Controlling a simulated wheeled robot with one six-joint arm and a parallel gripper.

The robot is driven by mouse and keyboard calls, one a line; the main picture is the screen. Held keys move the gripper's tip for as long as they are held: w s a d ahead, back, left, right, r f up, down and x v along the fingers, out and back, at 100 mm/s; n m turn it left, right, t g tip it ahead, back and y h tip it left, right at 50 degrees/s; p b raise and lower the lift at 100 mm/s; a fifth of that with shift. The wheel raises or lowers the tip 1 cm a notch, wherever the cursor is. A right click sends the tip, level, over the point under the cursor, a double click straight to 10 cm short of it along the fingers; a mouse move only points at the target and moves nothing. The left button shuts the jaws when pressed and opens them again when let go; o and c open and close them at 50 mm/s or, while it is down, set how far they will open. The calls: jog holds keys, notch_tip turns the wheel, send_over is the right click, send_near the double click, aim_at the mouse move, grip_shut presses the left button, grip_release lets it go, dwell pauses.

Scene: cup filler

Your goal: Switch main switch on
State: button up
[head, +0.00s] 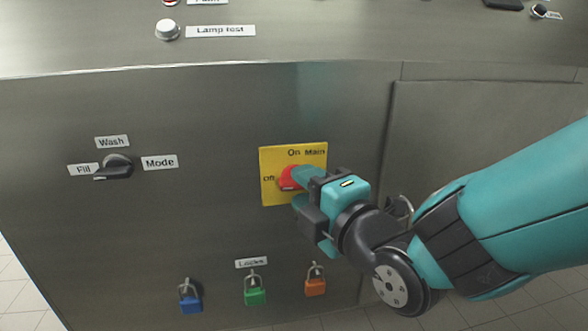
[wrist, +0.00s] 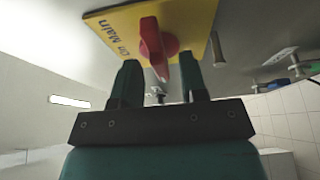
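The main switch is a red knob (head: 287,180) on a yellow plate (head: 270,195) on the steel front panel. "On Main" is printed at the plate's top and "Off" at its left. The knob's bar lies level, its end towards "Off". My gripper (head: 302,188) is at the plate from the right and partly hides the knob. In the wrist view, the fingers of my gripper (wrist: 159,72) are open, one on each side of the red knob (wrist: 156,45). Gaps show between the fingers and the knob's end.
A black mode knob (head: 115,168) sits to the left on the panel. Blue (head: 191,302), green (head: 255,297) and orange (head: 315,287) padlocks hang below. A white lamp test button (head: 168,29) is on the upper surface. The panel between is clear.

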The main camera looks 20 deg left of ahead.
jog(key=shift+w+a, duration=0.1)
jog(key=shift+a, duration=0.15)
grip_shut()
